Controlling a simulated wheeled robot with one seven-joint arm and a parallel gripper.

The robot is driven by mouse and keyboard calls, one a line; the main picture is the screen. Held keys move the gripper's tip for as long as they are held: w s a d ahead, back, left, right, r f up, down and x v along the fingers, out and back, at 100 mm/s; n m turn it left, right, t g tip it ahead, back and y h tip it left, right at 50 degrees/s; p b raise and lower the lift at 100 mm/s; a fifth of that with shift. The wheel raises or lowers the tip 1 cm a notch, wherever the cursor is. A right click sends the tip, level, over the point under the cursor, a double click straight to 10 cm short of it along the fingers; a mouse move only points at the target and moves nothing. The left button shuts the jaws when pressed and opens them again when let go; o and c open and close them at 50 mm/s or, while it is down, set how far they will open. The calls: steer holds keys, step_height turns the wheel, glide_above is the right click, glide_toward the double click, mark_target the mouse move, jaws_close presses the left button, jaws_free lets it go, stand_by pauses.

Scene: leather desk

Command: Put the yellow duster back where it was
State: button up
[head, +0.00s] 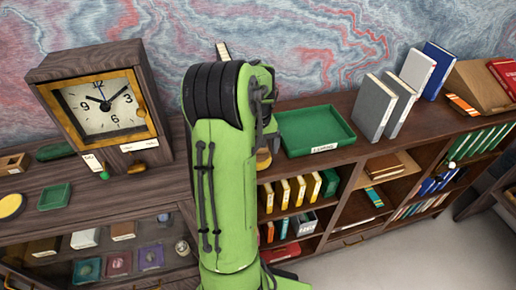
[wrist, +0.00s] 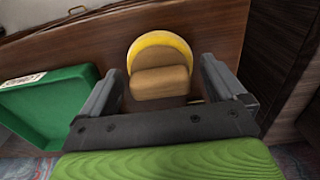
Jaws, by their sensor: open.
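The yellow duster (wrist: 160,48), a round yellow pad with a tan block-like handle, lies on the dark wood top in the wrist view. In the head view a small tan and yellow part of it (head: 263,159) shows beside my arm, left of the green tray. My gripper (wrist: 160,65) is open, its two fingers on either side of the handle in the picture. I cannot tell how far above it they are, and no grip on it shows. In the head view my gripper is hidden behind my green arm.
The green tray (head: 313,132) with a white label stands close to the duster. A clock (head: 103,105), a small green tray (head: 54,197) and a round yellow item (head: 11,206) are at the left. Upright books (head: 374,107) stand at the right on the shelf top.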

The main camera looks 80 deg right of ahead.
step_height(320, 180, up, 12)
steer(key=p, duration=0.2)
steer(key=shift+r, duration=0.2)
